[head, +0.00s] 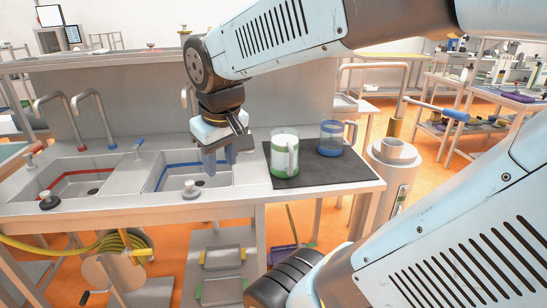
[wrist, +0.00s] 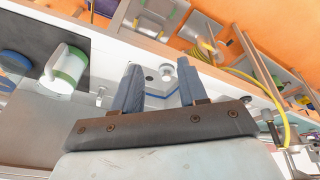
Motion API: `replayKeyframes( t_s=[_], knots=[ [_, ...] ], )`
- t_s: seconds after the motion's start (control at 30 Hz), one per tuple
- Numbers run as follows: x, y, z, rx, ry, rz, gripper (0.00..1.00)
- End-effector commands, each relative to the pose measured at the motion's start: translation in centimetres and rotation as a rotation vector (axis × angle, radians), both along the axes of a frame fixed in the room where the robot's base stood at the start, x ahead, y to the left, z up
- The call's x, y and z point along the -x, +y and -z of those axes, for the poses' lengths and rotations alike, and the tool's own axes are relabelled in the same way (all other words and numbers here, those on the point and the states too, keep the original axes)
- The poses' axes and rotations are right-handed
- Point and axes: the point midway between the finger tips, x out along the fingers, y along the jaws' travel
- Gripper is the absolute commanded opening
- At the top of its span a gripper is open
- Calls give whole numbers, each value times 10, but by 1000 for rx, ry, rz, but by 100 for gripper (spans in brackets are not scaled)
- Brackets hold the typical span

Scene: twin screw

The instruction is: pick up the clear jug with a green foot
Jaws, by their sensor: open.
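The jug with a green foot (head: 284,155) stands upright on a black mat (head: 318,174), at the right part of the counter. Its body looks whitish, with a handle on its side. In the wrist view the same jug (wrist: 62,70) lies left of the fingers. My gripper (head: 220,164) hangs fingers-down over the right sink, left of the jug and apart from it. The two blue fingers (wrist: 158,78) are spread in the wrist view, with nothing between them.
A clear jug with a blue foot (head: 331,138) stands behind and right of the green-footed one on the mat. Two sinks with taps lie to the left. A sink plug (head: 192,189) lies at the front rim. A grey cylinder (head: 392,185) stands right of the counter.

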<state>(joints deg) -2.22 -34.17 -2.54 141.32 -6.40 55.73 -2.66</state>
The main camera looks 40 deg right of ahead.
Motion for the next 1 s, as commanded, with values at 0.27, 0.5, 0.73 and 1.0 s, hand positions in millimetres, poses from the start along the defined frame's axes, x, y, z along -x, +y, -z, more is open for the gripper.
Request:
replayKeyframes(
  t_s=[0.27, 0.5, 0.73, 1.0],
  knots=[
    [-27, -34, 38, 150, 288, -104, 42],
    [-47, -64, 69, 286, 537, -199, 42],
    [-65, -92, 95, 421, 778, -291, 42],
    [-89, -121, 121, 589, 1065, -398, 42]
  ],
)
